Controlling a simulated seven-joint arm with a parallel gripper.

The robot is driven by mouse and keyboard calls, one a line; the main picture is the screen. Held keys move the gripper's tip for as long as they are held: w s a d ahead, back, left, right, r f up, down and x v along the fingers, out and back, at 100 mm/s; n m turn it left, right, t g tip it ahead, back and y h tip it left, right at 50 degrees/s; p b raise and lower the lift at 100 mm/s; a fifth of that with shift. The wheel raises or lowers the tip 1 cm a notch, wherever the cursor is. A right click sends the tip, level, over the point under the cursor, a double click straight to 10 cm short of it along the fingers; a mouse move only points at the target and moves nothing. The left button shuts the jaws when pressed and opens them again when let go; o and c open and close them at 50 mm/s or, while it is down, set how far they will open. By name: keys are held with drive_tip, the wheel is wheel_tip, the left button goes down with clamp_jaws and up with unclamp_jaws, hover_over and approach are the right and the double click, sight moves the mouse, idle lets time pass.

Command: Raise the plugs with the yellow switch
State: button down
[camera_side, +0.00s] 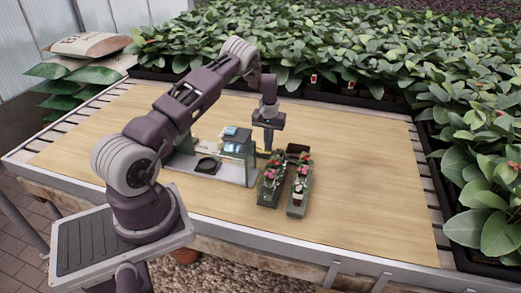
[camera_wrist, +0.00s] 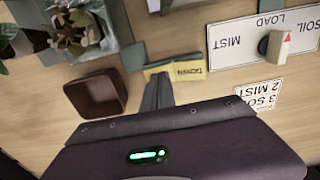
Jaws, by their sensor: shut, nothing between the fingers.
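The yellow switch (camera_wrist: 188,70) is a yellow block with a dark label, seen in the middle of the wrist view. A little of its yellow shows beside my gripper in the side view (camera_side: 262,153). My gripper (camera_wrist: 158,78) is shut and empty, with its fingertips right at the switch's left part; I cannot tell whether they touch. In the side view my gripper (camera_side: 267,149) points down between the green-grey machine (camera_side: 238,160) and the plant trays. The plugs cannot be made out clearly; small plants (camera_wrist: 75,25) stand at upper left in the wrist view.
A white panel (camera_wrist: 240,42) marked MIST, SOIL and LOAD carries a knob (camera_wrist: 277,48). A card (camera_wrist: 262,92) reads 3 SOIL, 2 MIST. Two narrow trays (camera_side: 297,208) hold plants. The table's right side is clear.

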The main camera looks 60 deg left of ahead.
wheel_tip(320, 180, up, 7)
idle(0.7)
drive_tip(key=s+d+r+m+t, duration=0.1)
drive_tip(key=s+d+r+m, duration=0.1)
drive_tip(key=d+r, duration=0.85)
drive_tip(key=s+d+r+m+t, duration=0.1)
drive_tip(key=s+d+r+t, duration=0.15)
drive_tip(key=d+r, duration=0.85)
drive_tip(key=s+d+r+m, duration=0.3)
drive_tip(key=s+d+r, duration=0.4)
drive_tip(key=s+r, duration=0.25)
drive_tip(key=s+d+f+m+t, duration=0.1)
drive_tip(key=s+d, duration=0.1)
drive_tip(key=s, duration=0.5)
drive_tip(key=s+d+f+m+t, duration=0.1)
drive_tip(key=s+d+f+m, duration=0.1)
drive_tip(key=s, duration=0.6)
drive_tip(key=shift+s+d+f, duration=0.2)
drive_tip(key=shift+s+d, duration=0.1)
drive_tip(key=shift+d, duration=0.2)
